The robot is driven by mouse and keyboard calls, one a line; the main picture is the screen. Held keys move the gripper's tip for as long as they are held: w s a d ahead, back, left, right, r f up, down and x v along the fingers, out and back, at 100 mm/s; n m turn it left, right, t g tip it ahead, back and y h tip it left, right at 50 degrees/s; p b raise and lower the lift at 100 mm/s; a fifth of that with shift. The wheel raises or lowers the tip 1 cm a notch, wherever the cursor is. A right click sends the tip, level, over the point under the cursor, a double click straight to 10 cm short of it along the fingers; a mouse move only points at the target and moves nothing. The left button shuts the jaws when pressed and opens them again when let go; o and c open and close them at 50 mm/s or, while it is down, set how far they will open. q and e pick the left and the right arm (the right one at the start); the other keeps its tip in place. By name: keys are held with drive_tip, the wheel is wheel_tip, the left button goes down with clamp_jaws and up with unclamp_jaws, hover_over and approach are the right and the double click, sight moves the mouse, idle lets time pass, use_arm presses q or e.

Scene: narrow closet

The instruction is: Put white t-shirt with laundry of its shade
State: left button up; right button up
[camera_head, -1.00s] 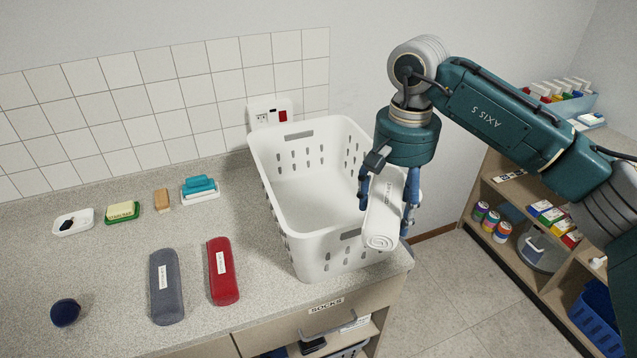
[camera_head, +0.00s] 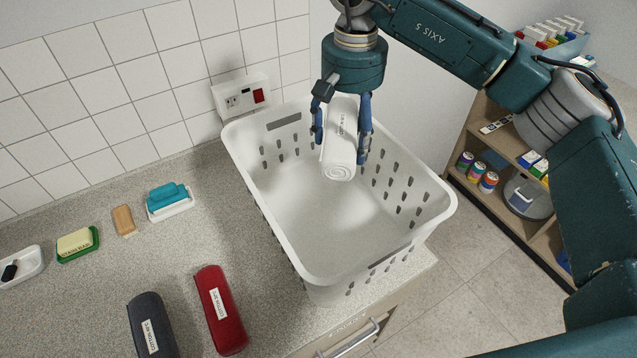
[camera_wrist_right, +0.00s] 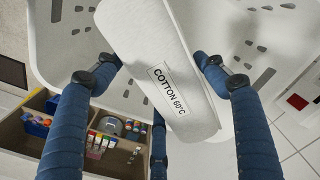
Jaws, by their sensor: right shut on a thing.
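A white rolled t-shirt (camera_head: 340,140) is held between the fingers of my right gripper (camera_head: 341,125), above the white laundry basket (camera_head: 283,235). In the right wrist view the roll (camera_wrist_right: 150,50) carries a "COTTON 60°C" label, and my blue gripper fingers (camera_wrist_right: 160,85) are on either side of it. The basket is white with slotted walls and stands on the counter; the inside that I can see looks empty. A red rolled garment (camera_head: 222,322) and a dark grey rolled garment (camera_head: 146,318) with cotton labels lie on the counter left of the basket. My left gripper is not in view.
Soap dishes (camera_head: 170,205) and a brown bar (camera_head: 124,221) line the counter's back. A socket box (camera_head: 240,97) is on the wall behind the basket. A wooden shelf (camera_head: 470,190) with cans stands at the right, past a floor gap.

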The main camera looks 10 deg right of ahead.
wheel_tip(320, 180, down, 2)
drive_tip(key=shift+s+a+f+b, duration=0.1)
drive_tip(key=shift+a+f+b, duration=0.05)
drive_tip(key=shift+b, duration=0.5)
wheel_tip(320, 180, down, 4)
drive_tip(key=shift+r+b, duration=0.2)
drive_tip(key=shift+b, duration=0.65)
drive_tip(key=o, duration=1.3)
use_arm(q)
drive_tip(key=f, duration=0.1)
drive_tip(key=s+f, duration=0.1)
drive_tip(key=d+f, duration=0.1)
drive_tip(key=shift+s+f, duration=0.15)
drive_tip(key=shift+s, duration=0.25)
use_arm(e)
drive_tip(key=shift+o, duration=0.2)
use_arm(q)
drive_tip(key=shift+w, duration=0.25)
use_arm(e)
wheel_tip(320, 180, up, 12)
